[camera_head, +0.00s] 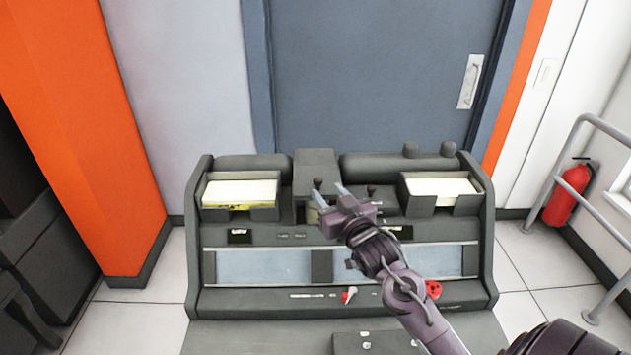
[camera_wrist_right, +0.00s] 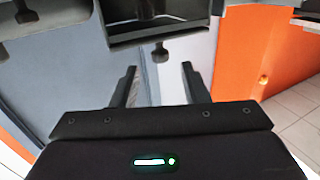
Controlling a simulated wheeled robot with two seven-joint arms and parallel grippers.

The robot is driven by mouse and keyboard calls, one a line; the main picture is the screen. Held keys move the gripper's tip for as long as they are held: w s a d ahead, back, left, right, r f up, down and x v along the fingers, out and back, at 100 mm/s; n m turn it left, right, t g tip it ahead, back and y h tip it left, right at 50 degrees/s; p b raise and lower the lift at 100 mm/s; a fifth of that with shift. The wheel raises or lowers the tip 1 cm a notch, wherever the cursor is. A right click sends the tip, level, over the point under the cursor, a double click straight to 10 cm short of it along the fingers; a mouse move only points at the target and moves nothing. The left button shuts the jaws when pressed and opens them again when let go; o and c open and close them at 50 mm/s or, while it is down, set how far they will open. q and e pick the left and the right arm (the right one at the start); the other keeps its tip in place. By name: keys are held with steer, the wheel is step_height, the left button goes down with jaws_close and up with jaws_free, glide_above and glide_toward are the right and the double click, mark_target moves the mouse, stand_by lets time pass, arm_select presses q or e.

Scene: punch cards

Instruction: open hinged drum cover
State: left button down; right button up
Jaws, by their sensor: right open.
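A dark box-shaped housing (camera_head: 316,165) stands at the top middle of the grey card machine; I take it for the drum cover, and it looks shut. My right gripper (camera_head: 331,188) is just in front of its lower part, open and empty. In the right wrist view, a dark underside with an open-looking recess (camera_wrist_right: 165,33) is at the top, and a small dark knob (camera_wrist_right: 161,52) hangs from it. The knob appears between the lines of my open right fingers (camera_wrist_right: 158,68), near their tips; contact cannot be told. The gripper hides part of the machine's middle.
Card trays with pale cards stand left (camera_head: 240,193) and right (camera_head: 441,187) of the housing. A small dark knob (camera_head: 371,190) stands to the right of my gripper. A red dial (camera_head: 433,290) is on the front panel. A fire extinguisher (camera_head: 568,193) and railing are at right.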

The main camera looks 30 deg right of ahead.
mark_target(320, 182)
steer(key=w, duration=0.2)
steer(key=w+p, duration=0.1)
steer(key=w, duration=0.1)
steer(key=w+d, duration=0.1)
steer(key=w, duration=0.1)
steer(key=shift+w+r, duration=0.15)
steer(key=shift+r, duration=0.05)
jaws_close()
